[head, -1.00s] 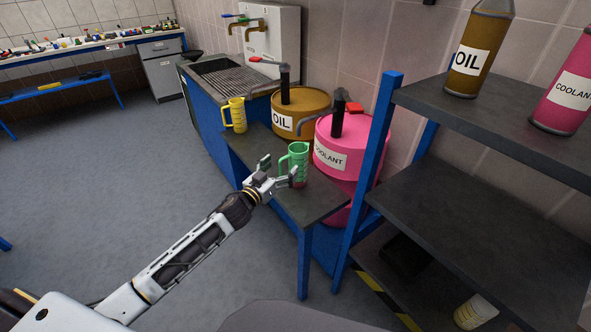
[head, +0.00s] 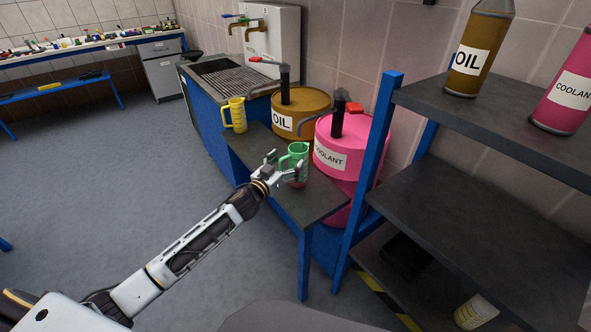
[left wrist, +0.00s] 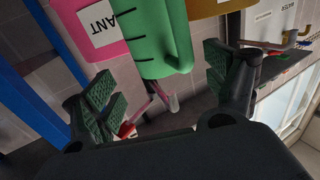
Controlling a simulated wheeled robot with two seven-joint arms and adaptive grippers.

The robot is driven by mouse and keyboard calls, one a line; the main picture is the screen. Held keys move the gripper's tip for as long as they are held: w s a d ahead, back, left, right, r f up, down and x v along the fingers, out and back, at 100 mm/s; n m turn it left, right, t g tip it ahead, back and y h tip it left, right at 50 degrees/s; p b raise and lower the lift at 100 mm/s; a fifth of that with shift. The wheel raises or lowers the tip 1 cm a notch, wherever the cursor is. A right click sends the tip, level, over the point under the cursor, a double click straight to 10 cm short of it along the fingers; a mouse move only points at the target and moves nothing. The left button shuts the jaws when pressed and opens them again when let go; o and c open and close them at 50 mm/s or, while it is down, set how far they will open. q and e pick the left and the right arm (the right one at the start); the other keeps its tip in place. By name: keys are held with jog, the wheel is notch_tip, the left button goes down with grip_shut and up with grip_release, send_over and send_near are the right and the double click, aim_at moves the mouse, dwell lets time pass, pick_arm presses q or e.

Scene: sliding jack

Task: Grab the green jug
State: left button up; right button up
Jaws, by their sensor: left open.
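The green jug (head: 297,158) stands upright on the small dark-topped table (head: 318,204). My left gripper (head: 286,165) is open at the jug, with one finger on either side of it in the head view. In the left wrist view the jug (left wrist: 160,40) fills the upper middle, its handle to the right. The left gripper's fingers (left wrist: 160,95) are spread wide, and the jug lies beyond and between them. I cannot tell whether any finger touches it. My right gripper is not in view.
A pink coolant drum (head: 345,150) stands close behind the jug, and a brown oil drum (head: 298,105) is further back. A yellow jug (head: 234,115) stands at the table's far end. A dark shelf with a blue post (head: 365,180) is on the right. Open floor lies left.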

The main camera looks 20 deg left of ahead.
aim_at(293, 157)
pick_arm(q)
jog(key=shift+w, duration=0.1)
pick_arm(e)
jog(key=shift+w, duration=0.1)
pick_arm(q)
jog(key=shift+f+x, duration=0.25)
jog(key=shift+x, duration=1.8)
jog(key=shift+w+d, duration=0.1)
jog(key=shift+w, duration=0.3)
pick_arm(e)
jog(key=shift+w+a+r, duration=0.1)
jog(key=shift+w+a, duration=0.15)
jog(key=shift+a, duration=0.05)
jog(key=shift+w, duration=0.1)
